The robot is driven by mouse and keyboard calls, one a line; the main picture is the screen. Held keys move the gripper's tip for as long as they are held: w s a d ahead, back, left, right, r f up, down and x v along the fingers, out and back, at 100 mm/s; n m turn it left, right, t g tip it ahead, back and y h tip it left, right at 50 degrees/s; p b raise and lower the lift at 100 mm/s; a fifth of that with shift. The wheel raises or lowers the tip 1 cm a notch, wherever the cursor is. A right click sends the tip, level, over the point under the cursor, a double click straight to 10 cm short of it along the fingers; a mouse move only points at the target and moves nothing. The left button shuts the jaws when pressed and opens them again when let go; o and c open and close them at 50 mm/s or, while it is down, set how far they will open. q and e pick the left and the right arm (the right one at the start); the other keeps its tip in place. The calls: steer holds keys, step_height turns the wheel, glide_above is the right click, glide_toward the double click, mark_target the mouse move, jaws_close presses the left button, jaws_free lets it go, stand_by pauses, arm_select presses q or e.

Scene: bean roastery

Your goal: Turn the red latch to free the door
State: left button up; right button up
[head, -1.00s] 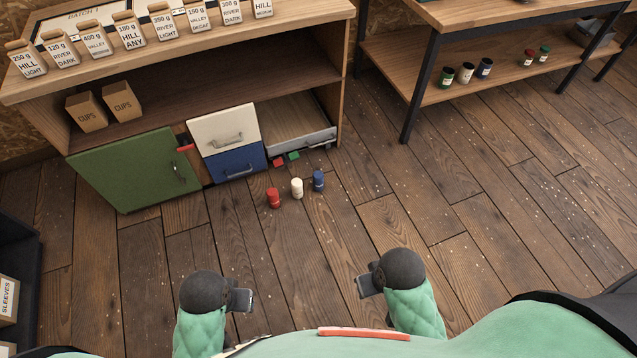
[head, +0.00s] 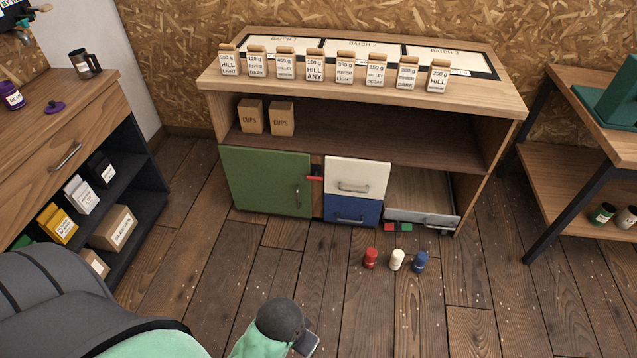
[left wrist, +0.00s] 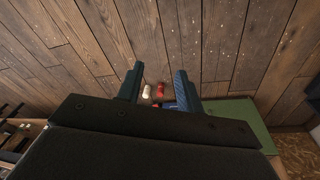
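The red latch (head: 314,178) is a small, roughly level bar on the wooden strip at the right edge of the green door (head: 262,180). The door looks shut and has a grey handle near its right side. My left gripper (head: 307,343) is low at the bottom of the head view, well short of the cabinet and apart from the latch. In the left wrist view its two fingers (left wrist: 156,82) are spread with nothing held between them. Part of the green door (left wrist: 243,118) shows there, but I cannot make out the latch. My right gripper is out of view.
Red (head: 370,258), white (head: 397,260) and blue (head: 421,262) canisters stand on the floor before the cabinet. A drawer (head: 422,217) is open at the lower right. A dark shelf unit (head: 150,190) stands left. Floor between me and the door is clear.

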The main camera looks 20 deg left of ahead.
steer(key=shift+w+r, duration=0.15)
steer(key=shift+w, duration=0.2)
arm_select(q)
steer(key=shift+c, duration=0.5)
